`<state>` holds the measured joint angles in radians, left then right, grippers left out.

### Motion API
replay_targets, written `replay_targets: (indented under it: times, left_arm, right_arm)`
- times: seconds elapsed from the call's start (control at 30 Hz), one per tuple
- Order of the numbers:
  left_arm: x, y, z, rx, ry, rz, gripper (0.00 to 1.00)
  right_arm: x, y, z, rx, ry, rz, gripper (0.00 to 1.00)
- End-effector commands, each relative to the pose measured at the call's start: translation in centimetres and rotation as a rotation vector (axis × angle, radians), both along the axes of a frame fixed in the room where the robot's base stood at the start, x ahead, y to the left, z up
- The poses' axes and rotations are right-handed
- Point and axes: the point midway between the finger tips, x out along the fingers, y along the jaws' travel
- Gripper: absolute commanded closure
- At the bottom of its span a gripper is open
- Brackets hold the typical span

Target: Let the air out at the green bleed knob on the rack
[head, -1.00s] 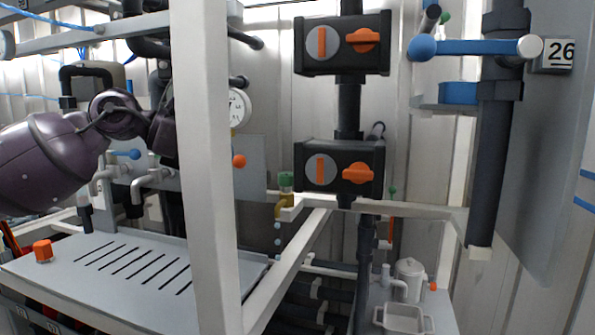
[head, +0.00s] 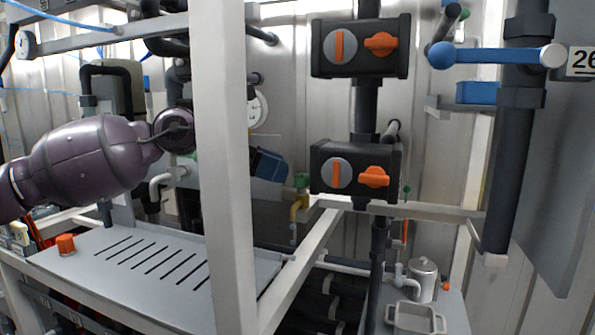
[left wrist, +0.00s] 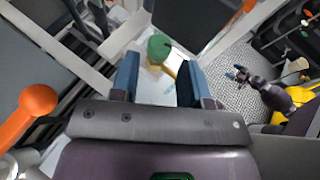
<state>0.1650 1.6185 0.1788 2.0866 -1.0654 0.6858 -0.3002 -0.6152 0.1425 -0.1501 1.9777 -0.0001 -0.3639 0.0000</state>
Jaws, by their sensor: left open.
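The green bleed knob (head: 301,180) sits on a yellow brass elbow at the rack, right of the white upright post. In the left wrist view the knob (left wrist: 159,46) shows just beyond and between the fingertips of my left gripper (left wrist: 157,78). Those blue fingers are apart with nothing held. In the head view my left gripper (head: 268,165) pokes out behind the post, left of the knob and a short gap from it. My right gripper (left wrist: 240,73) seems to show small at the right of the left wrist view; its jaw state is unclear.
The white post (head: 225,180) hides part of my left arm. Two black valve boxes with orange handles (head: 374,177) stand right of the knob. An orange ball-ended lever (left wrist: 35,102) is close to my left gripper. A slotted panel (head: 150,265) lies below.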

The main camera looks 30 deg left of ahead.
Motion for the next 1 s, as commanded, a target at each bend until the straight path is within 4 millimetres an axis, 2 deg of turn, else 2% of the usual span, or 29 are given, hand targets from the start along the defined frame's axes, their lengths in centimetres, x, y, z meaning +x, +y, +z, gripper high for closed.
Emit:
replay_targets:
  times: [0.6,1.0]
  left_arm:
    - [2.7,-2.8,-1.5,0.000,-0.001,-0.001,0.58]
    - [2.9,-3.1,-1.8,0.001,0.000,-0.001,0.58]
  right_arm:
    - [-0.1,0.0,1.3,0.000,0.006,0.000,0.09]
    - [-0.3,0.0,1.0,0.001,0.014,-0.002,0.09]
